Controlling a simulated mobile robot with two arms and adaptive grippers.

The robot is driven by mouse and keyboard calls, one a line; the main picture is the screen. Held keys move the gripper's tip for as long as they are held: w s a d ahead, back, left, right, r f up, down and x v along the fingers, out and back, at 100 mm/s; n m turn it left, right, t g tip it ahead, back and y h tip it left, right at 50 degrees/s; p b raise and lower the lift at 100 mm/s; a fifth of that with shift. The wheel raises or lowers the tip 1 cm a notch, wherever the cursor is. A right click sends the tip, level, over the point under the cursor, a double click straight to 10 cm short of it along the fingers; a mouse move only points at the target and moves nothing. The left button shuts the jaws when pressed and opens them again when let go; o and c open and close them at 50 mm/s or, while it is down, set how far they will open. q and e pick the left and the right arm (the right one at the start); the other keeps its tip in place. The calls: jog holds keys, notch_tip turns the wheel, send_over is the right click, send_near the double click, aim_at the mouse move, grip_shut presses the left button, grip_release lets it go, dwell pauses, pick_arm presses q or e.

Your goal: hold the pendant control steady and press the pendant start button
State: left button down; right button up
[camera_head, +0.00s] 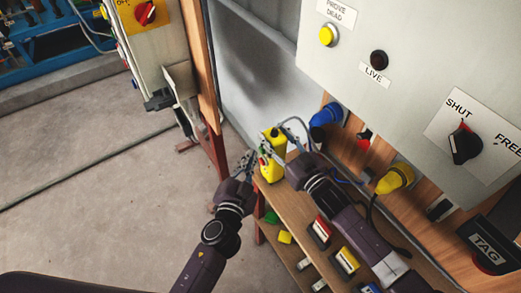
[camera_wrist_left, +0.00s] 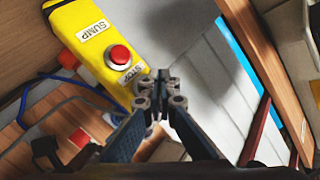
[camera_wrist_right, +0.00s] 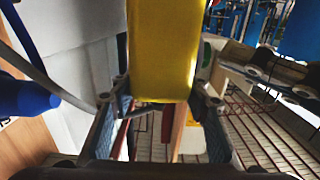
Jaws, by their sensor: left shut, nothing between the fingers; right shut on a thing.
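The yellow pendant control (camera_head: 272,170) hangs upright beside the wooden shelf in the head view. In the left wrist view the pendant (camera_wrist_left: 85,30) shows a SUMP label and a red STOP button (camera_wrist_left: 120,55). My right gripper (camera_head: 280,154) is shut on the pendant; in the right wrist view the yellow body (camera_wrist_right: 163,50) sits between its fingers. My left gripper (camera_head: 247,162) is shut and empty, just left of the pendant. Its fingertips (camera_wrist_left: 160,80) appear close to the pendant's STOP-label end; contact cannot be told. The start button is not clearly visible.
A grey panel (camera_head: 400,70) with a SHUT/FREE knob (camera_head: 464,143) stands at the right. Blue (camera_head: 325,115) and yellow (camera_head: 396,178) plugs stick out below it. The shelf (camera_head: 290,205) holds several coloured boxes. Open floor (camera_head: 90,210) lies at left.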

pick_arm(q)
jog(key=s+a, duration=0.1)
jog(key=a, duration=0.1)
jog(key=s+a, duration=0.2)
dwell(0.6)
dwell(0.5)
pick_arm(e)
jog(key=o, duration=1.6)
jog(key=shift+d, duration=0.1)
